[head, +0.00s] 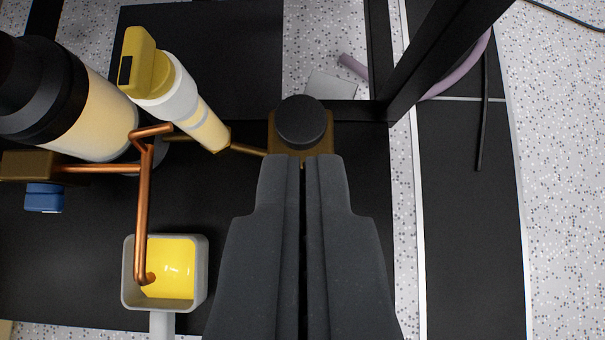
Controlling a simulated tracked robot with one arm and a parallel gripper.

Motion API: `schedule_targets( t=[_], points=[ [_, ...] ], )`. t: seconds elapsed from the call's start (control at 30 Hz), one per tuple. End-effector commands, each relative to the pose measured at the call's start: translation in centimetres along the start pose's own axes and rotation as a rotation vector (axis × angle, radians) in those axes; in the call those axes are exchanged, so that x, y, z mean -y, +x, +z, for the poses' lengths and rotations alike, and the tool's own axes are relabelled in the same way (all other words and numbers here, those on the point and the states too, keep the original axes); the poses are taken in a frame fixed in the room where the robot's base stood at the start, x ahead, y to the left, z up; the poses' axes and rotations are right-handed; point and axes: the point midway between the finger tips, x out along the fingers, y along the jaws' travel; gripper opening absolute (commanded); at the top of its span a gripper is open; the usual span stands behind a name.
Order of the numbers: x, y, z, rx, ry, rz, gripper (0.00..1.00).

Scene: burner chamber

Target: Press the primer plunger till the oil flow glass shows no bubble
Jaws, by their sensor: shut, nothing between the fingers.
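The primer plunger (302,121) is a dark round knob on a brown block (271,134), at the top centre of the head view. My gripper (301,160) is shut and empty, with its fingertips at the knob's near edge in the picture; I cannot tell whether they touch it. What looks like the oil flow glass (199,113) is a pale cylinder with yellowish oil, tilted, with a yellow cap (148,66). A pipe joins its lower end to the brown block. I cannot make out a bubble in it.
A copper pipe (143,210) bends down into a grey square cup (128,275) holding yellow liquid (175,270). A large black-topped cylinder (100,115) and a blue knob (43,197) are at left. A black frame post (440,50) slants at upper right.

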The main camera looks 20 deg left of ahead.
Motion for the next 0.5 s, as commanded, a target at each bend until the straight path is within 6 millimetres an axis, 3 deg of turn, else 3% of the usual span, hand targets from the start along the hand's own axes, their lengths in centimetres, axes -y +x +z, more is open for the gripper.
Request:
schedule_targets(
  t=[0.5],
  points=[
    [0.0, 7.3, 0.2, -0.001, 0.002, -0.001, 0.0]
  ],
)
